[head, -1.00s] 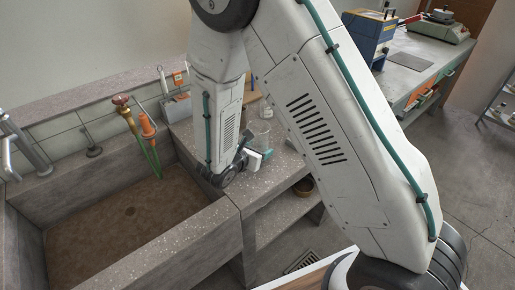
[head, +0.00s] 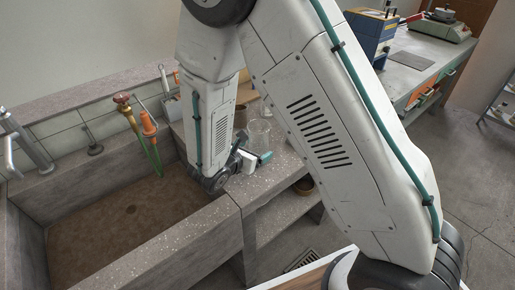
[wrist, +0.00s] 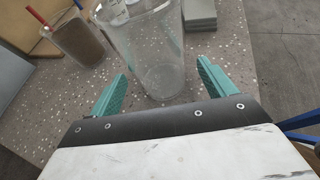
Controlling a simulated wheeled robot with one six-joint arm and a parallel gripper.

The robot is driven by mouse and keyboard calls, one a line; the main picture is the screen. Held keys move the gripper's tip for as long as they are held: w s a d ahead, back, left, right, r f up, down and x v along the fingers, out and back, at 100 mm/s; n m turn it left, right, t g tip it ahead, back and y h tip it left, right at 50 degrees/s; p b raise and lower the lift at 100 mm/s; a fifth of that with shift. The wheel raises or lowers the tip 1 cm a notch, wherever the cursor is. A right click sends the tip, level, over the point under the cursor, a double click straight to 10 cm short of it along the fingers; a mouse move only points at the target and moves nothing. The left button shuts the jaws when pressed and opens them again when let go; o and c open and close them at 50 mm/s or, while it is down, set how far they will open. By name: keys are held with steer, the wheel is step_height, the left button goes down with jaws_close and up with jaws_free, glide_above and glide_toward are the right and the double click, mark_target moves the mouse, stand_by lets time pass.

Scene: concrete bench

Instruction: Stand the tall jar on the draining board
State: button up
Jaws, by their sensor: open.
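A tall clear glass jar (wrist: 150,50) stands upright on the speckled bench top (wrist: 232,50). It also shows in the head view (head: 260,134), just beyond my gripper. My gripper (wrist: 162,72) is open, with teal fingers on either side of the jar's near lower part in the wrist view. The jar appears between or just ahead of the fingertips; I cannot tell whether they touch it. In the head view my gripper (head: 256,159) is low over the bench, partly hidden by my arm. I cannot identify a draining board for certain.
A tumbler with brown contents (wrist: 80,42) and a red stick stands left of the jar. A tan board (wrist: 40,15) lies behind it. A grey stacked block (wrist: 200,14) sits beyond the jar. The deep sink (head: 110,220) lies left of the bench.

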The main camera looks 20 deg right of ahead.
steer(key=v, duration=0.8)
steer(key=shift+s+a+r, duration=0.15)
steer(key=shift+s+a, duration=0.1)
steer(key=s+d+r+m+g+y, duration=0.1)
steer(key=s+d+r+m+g, duration=0.35)
steer(key=d+r+m, duration=0.25)
steer(key=s+d+r+m+g+y, duration=0.1)
steer(key=s+d+r+m+g, duration=0.2)
steer(key=s+d+r+m, duration=0.3)
steer(key=s+r+m+t+y, duration=0.1)
steer(key=s+r+m+y, duration=0.7)
steer(key=s+m, duration=0.4)
steer(key=shift+s+a+r+y, duration=0.3)
steer(key=shift+s+r+y, duration=0.1)
steer(key=shift+s, duration=0.2)
